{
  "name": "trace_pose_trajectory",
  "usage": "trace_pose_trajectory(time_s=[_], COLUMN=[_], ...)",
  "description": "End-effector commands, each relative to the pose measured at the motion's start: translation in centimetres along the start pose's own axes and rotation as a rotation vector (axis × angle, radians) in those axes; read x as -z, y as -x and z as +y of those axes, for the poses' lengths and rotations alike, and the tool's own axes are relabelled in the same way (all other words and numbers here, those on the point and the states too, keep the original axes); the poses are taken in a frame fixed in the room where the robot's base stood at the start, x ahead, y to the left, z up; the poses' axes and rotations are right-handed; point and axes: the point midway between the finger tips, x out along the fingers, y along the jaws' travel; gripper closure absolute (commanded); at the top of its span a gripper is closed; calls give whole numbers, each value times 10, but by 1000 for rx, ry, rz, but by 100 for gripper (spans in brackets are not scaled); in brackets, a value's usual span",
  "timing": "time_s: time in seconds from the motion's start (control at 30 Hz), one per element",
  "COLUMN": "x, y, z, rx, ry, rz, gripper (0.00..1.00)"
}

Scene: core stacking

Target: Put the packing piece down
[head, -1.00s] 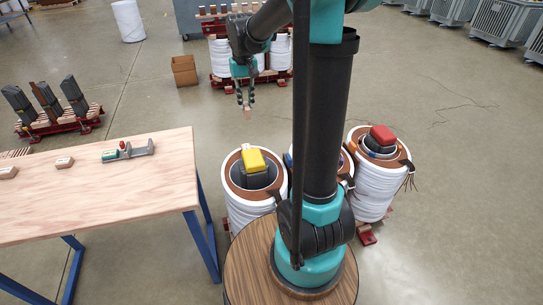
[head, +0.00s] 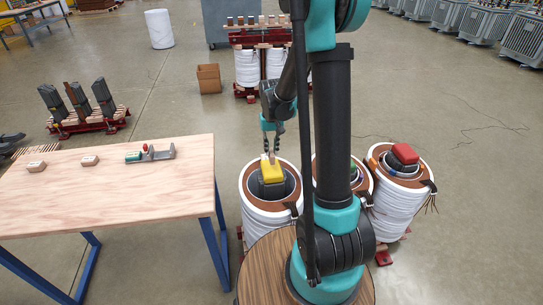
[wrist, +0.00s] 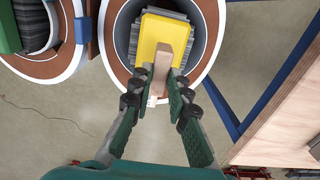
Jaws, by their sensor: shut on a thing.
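My gripper (head: 272,147) is shut on the packing piece, a small light-wood block (wrist: 161,68), which it holds by its near end. In the head view the packing piece (head: 272,158) shows small below the fingertips. In the wrist view my gripper (wrist: 163,88) points at a yellow-topped core (wrist: 163,38) standing inside a white coil with a brown top ring (wrist: 118,62). The block overlaps the yellow top in this view; whether it touches it I cannot tell. The yellow top also shows in the head view (head: 271,173).
A wooden table (head: 110,190) stands at left with two small blocks and a clamp-like tool (head: 150,154). Coils with a green-topped and a red-topped core (head: 404,154) stand at right. More coils on a red pallet (head: 250,68) stand behind.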

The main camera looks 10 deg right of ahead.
Motion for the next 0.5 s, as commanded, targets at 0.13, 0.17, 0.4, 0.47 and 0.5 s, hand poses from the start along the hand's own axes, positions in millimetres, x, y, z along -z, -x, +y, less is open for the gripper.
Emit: trace_pose_trajectory(time_s=[0.13,0.17,0.4,0.47,0.5], x=[1,0,0,0,0], y=[-20,-24,-35,-35,-35], z=[0,0,0,0,0], rx=[0,0,0,0,0], ry=[0,0,0,0,0], rz=[0,0,0,0,0], gripper=[100,100,100,100,100])
